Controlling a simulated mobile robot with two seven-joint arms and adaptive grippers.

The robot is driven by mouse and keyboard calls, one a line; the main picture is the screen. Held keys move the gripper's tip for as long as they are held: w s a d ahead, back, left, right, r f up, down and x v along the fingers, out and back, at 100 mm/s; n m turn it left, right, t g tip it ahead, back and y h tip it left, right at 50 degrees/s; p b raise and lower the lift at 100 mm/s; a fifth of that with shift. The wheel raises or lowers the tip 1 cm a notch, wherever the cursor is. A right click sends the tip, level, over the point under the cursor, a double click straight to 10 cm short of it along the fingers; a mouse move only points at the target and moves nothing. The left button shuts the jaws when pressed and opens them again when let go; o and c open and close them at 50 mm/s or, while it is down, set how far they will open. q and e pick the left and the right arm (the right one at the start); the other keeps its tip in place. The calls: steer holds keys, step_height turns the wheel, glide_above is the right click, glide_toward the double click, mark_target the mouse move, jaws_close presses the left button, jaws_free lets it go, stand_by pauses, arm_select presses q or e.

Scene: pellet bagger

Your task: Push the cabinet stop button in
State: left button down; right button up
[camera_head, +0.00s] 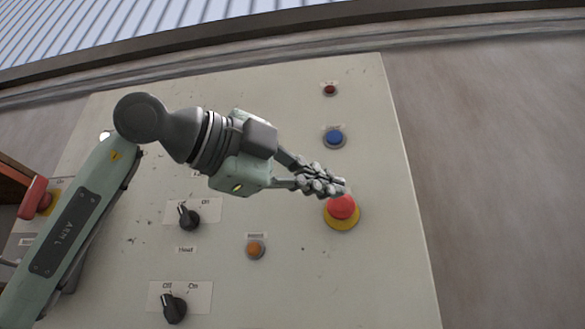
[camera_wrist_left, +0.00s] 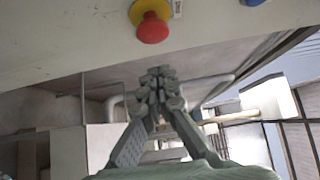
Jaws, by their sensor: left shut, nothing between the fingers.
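The cabinet stop button (camera_head: 342,207) is a red mushroom head on a yellow round base, on the right part of the pale cabinet panel. It also shows in the left wrist view (camera_wrist_left: 152,28), at the top, standing out from the panel. My left gripper (camera_head: 338,187) is shut and empty. In the head view its fingertips overlap the upper edge of the red head; in the left wrist view the tips (camera_wrist_left: 158,72) appear below the button with a gap in the picture. I cannot tell contact for sure. My right gripper is not in view.
A blue button (camera_head: 334,137) and a small dark red one (camera_head: 330,90) sit above the stop button. An orange button (camera_head: 255,249) and black rotary switches (camera_head: 188,216) (camera_head: 174,308) are to the left. Another red button (camera_head: 36,198) is at the far left.

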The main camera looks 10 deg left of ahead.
mark_target(347, 204)
arm_select(q)
steer(key=shift+w+d+p, duration=0.1)
steer(key=shift+w+p, duration=0.3)
steer(key=shift+w, duration=1.7)
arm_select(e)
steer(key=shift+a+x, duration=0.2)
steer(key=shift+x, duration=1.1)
arm_select(q)
steer(key=shift+w, duration=0.1)
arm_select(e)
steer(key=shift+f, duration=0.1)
